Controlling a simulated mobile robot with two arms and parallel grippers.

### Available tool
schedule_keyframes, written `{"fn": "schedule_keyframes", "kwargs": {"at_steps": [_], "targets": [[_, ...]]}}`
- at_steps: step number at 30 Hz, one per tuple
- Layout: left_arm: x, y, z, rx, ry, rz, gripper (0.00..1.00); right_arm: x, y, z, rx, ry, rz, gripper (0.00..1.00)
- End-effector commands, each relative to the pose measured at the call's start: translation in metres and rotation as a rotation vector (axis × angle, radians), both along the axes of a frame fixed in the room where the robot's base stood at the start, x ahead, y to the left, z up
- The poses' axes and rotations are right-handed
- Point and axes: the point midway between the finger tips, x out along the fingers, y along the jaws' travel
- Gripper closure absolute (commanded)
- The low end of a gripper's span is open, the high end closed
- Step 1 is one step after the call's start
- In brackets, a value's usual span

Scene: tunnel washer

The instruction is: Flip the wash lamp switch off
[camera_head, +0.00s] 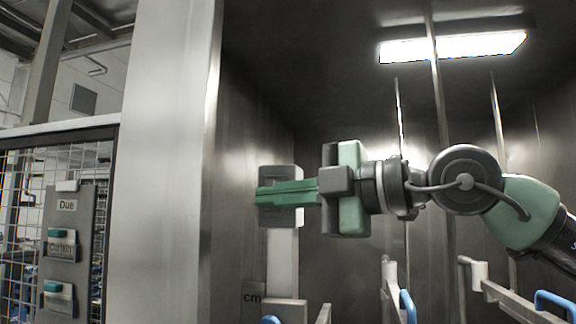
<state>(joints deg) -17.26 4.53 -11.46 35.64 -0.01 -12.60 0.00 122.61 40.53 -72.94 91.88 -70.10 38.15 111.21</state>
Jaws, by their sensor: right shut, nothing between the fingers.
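My right gripper (262,193) reaches in from the right, with green fingers shut and pointing left. The fingertips overlap a grey box (281,218) near the inner left wall; I cannot tell whether they touch it. This box may be the lamp switch, but the fingers cover its middle and no lever position shows. The wash lamp (455,47) on the ceiling is lit bright white. My left gripper is not in view.
A broad steel post (165,160) stands left of the dark metal wash bay. A grey panel (70,240) with labels and teal tags hangs on the mesh at left. Pale rails with blue handles (407,305) stand low at right.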

Motion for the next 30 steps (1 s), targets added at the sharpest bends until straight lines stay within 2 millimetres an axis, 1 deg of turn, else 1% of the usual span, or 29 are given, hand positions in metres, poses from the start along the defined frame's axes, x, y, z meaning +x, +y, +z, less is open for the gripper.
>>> {"fn": "schedule_keyframes", "kwargs": {"at_steps": [1, 3, 7, 16, 20, 24, 26, 27, 30], "targets": [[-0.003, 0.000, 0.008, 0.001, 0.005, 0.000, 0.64, 0.006, -0.002, 0.003, 0.002, 0.003, 0.000, 1.00], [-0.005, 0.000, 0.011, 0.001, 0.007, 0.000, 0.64, 0.010, -0.004, 0.000, 0.001, 0.002, 0.000, 1.00], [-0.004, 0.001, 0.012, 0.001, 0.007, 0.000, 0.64, 0.014, -0.005, -0.003, 0.001, 0.000, 0.000, 1.00], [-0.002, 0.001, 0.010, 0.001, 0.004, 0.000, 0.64, 0.014, -0.005, -0.004, 0.001, -0.001, 0.001, 1.00], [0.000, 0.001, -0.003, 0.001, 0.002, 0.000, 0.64, 0.016, -0.005, -0.010, -0.009, -0.037, 0.003, 1.00], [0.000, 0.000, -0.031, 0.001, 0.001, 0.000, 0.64, 0.023, -0.007, -0.019, -0.044, -0.142, 0.002, 1.00], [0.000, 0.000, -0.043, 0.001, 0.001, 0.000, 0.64, 0.024, -0.008, -0.020, -0.061, -0.198, 0.002, 1.00], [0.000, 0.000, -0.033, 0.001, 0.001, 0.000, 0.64, 0.023, -0.008, -0.010, -0.064, -0.202, 0.001, 1.00], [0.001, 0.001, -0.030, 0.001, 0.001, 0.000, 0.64, 0.024, -0.009, -0.009, -0.065, -0.197, 0.000, 1.00]]}}
